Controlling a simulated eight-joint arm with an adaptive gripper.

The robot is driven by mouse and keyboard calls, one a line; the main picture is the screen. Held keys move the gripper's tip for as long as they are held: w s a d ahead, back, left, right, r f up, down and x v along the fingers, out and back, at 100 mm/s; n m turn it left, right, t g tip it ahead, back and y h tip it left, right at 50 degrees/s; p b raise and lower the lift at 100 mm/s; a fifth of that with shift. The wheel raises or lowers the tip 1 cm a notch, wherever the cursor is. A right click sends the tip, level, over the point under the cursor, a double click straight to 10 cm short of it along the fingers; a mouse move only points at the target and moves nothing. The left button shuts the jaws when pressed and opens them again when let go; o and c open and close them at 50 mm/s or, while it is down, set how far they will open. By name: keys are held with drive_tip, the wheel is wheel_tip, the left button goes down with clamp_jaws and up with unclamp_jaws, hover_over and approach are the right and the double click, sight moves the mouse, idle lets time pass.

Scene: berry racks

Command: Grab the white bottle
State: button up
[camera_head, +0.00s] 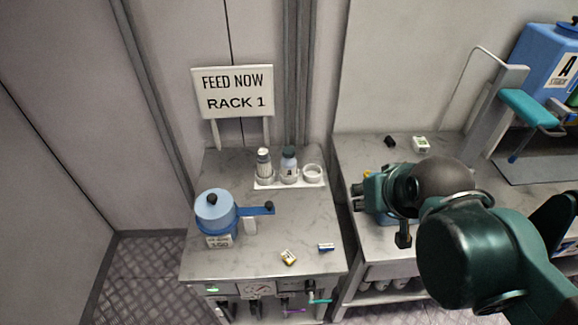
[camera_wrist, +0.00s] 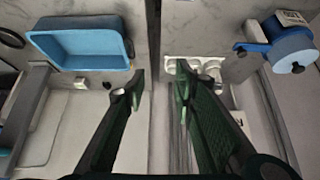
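The white bottle (camera_head: 263,163) stands upright in the left place of a small white holder (camera_head: 267,184) at the back of the left counter. A blue-grey bottle (camera_head: 289,166) marked A stands just right of it, and the right ring (camera_head: 312,173) looks empty. In the wrist view my gripper (camera_wrist: 159,82) is open, its two fingers wide apart with nothing between them. The holder (camera_wrist: 190,65) shows beyond the right finger, partly hidden by it; the bottles there are too small to tell apart. In the head view my arm is at the right, away from the bottle, and hides the fingers.
A blue round device (camera_head: 214,208) with a side arm stands on the left counter. Two small boxes (camera_head: 288,257) (camera_head: 326,247) lie near its front. A sign (camera_head: 233,91) stands behind. A gap separates the two counters. A blue tray (camera_wrist: 83,45) shows in the wrist view.

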drive_tip(key=o, duration=0.9)
drive_tip(key=shift+w, duration=0.1)
drive_tip(key=n+g+p, duration=0.5)
drive_tip(key=n, duration=0.9)
hover_over(289, 150)
drive_tip(key=s+d, duration=0.5)
drive_tip(key=s, duration=0.2)
wheel_tip(289, 150, down, 5)
drive_tip(key=w+a+f+n, duration=0.1)
drive_tip(key=w+f, duration=0.1)
drive_tip(key=f, duration=0.1)
drive_tip(key=w+a+f+n+g+p, duration=0.1)
drive_tip(key=w+a+f, duration=0.1)
drive_tip(key=f, duration=0.1)
drive_tip(key=w+a+f+n+g, duration=0.1)
drive_tip(key=w+f, duration=0.1)
drive_tip(key=f, duration=0.1)
drive_tip(key=shift+w+a+f+n+p, duration=0.2)
drive_tip(key=shift+f+n+p, duration=0.1)
drive_tip(key=shift+n+p, duration=0.1)
drive_tip(key=shift+w+a+f, duration=0.2)
drive_tip(key=shift+w+f, duration=0.05)
drive_tip(key=shift+f, duration=0.4)
